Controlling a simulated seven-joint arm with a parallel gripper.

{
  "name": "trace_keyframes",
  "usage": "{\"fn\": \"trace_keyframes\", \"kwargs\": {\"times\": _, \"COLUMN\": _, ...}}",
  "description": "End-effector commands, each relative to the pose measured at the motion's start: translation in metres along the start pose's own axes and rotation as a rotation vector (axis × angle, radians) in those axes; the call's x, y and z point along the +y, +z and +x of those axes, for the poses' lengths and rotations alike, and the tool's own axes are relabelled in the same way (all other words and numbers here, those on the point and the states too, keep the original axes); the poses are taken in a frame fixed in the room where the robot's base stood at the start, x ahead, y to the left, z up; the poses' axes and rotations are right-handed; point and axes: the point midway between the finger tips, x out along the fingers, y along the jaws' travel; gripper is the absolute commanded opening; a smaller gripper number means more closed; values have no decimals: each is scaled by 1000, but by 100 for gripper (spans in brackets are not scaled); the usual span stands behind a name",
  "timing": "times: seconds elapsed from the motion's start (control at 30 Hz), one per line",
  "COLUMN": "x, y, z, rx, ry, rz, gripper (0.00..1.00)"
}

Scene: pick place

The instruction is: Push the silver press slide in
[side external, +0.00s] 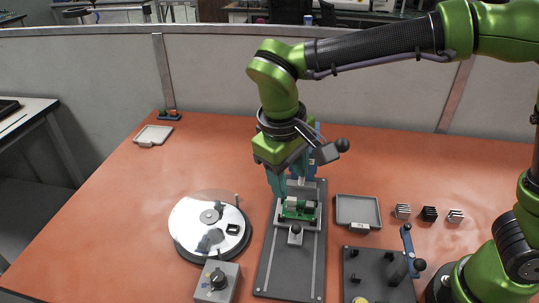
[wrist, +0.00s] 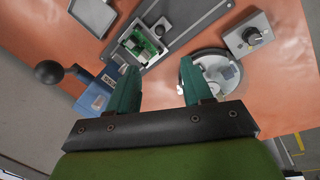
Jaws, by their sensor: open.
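The silver press slide (side external: 295,228) lies on the long grey base plate (side external: 275,265) of the press, with a small knob at its front. A green circuit board (side external: 291,216) with pale parts sits in the carrier on it; the board also shows in the wrist view (wrist: 146,43). The blue press body (wrist: 97,96) stands behind, with a black ball-ended lever (side external: 342,145). My gripper (side external: 287,188) has its teal fingers spread and points down just above and behind the board. In the wrist view my gripper (wrist: 158,70) has nothing between its fingers. Whether a finger touches the slide cannot be told.
A round turntable (side external: 183,222) and a grey knob box (side external: 216,283) stand left of the press. A grey tray (side external: 357,211), several small finned blocks (side external: 428,214) and a dark fixture (side external: 378,275) with a lever are at right. The orange table is clear at back right.

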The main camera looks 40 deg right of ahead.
Motion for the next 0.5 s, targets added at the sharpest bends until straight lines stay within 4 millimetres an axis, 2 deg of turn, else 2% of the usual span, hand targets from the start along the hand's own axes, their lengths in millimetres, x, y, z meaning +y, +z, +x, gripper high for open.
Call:
{"fn": "trace_keyframes", "kwargs": {"times": 0.17, "x": 1, "y": 2, "z": 27, "rx": -8, "ry": 1, "rz": 1, "gripper": 50}}
{"fn": "trace_keyframes", "kwargs": {"times": 0.5, "x": 0, "y": 2, "z": 102, "rx": -9, "ry": 0, "rz": 0, "gripper": 50}}
